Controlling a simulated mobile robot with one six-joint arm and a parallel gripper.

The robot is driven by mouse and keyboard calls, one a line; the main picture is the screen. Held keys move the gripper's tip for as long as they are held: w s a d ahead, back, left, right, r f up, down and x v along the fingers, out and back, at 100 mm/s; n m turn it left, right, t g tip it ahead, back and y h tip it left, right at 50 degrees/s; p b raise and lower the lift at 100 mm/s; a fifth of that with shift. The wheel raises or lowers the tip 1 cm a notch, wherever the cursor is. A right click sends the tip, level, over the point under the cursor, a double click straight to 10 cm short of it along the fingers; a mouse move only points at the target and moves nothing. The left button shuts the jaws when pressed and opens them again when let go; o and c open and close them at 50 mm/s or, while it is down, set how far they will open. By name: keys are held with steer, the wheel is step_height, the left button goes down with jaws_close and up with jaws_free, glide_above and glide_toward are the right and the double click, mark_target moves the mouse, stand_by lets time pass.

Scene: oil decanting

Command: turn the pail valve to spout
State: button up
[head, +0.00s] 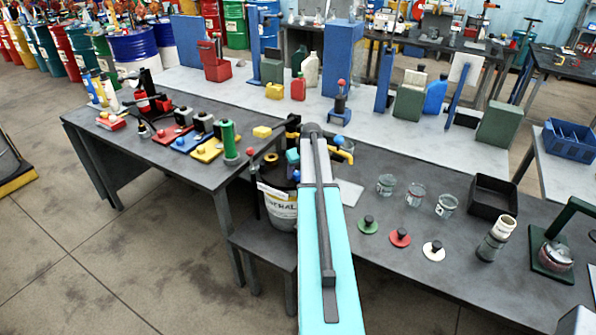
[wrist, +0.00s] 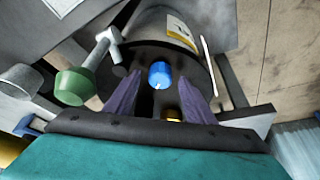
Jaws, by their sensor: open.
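The pail (head: 282,208) is white with a label and a dark top. It stands on a low stool, partly hidden behind my arm. In the wrist view the pail's dark top (wrist: 150,54) fills the upper middle. A round blue knob (wrist: 160,75), which looks like the valve handle, shows there. My gripper (wrist: 164,80) is open, its two purplish fingers on either side of the knob with gaps visible. I cannot tell how deep the fingers reach. In the head view my arm hides the gripper. I cannot tell which way the valve points.
A green-ended grey pipe piece (wrist: 76,84) is left of the gripper in the wrist view. The grey bench (head: 385,262) holds clear jars (head: 416,194), coloured lids (head: 400,237) and a black tray (head: 493,195). The left table (head: 195,170) holds several blocks and tools close to the pail.

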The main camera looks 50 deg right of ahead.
steer(key=shift+w+f, duration=0.15)
steer(key=shift+f, duration=0.2)
steer(key=c, duration=1.1)
steer(key=shift+o, duration=0.2)
